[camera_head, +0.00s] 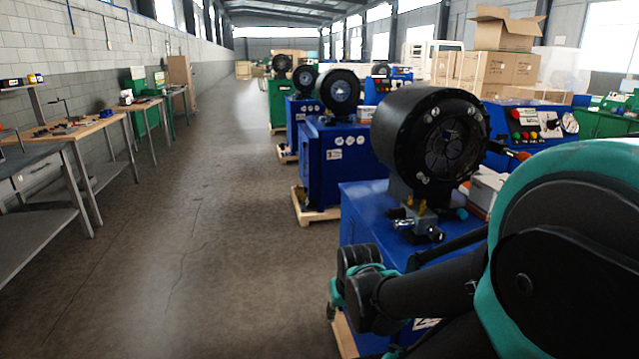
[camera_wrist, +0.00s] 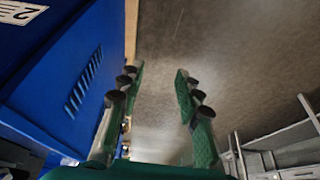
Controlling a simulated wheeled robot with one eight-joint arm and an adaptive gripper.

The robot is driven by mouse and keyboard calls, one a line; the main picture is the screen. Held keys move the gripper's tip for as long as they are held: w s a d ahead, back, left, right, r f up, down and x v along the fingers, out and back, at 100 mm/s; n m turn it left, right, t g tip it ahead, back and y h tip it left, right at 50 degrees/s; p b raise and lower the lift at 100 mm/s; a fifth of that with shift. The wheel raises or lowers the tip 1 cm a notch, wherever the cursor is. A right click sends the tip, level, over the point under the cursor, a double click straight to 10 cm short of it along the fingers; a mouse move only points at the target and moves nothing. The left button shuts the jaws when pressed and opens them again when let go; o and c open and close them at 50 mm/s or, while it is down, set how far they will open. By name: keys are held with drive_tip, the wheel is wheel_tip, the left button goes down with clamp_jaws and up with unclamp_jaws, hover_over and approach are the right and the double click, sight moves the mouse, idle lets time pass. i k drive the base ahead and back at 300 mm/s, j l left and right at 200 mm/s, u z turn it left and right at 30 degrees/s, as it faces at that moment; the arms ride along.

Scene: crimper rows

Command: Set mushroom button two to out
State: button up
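No mushroom button can be made out for certain. In the head view, a blue control panel (camera_head: 543,122) at the right carries small red, green and yellow buttons (camera_head: 526,135), a dark knob and a round gauge. They are too small to tell which is button two or its state. My gripper shows in the wrist view (camera_wrist: 160,72) with its two green fingers apart and nothing between them. It points along the floor beside a blue cabinet (camera_wrist: 50,60) with a vent and a white label bearing a 2. In the head view, my arm hides part of the nearest machine.
A black round crimper head (camera_head: 428,135) stands on the nearest blue machine. More crimpers (camera_head: 338,92) recede behind it on wooden pallets. Workbenches (camera_head: 75,128) line the left wall. The concrete aisle (camera_head: 200,200) between is clear. Cardboard boxes (camera_head: 505,65) are stacked at the back right.

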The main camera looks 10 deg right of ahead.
sight(514, 114)
drive_tip(key=l, duration=2.8)
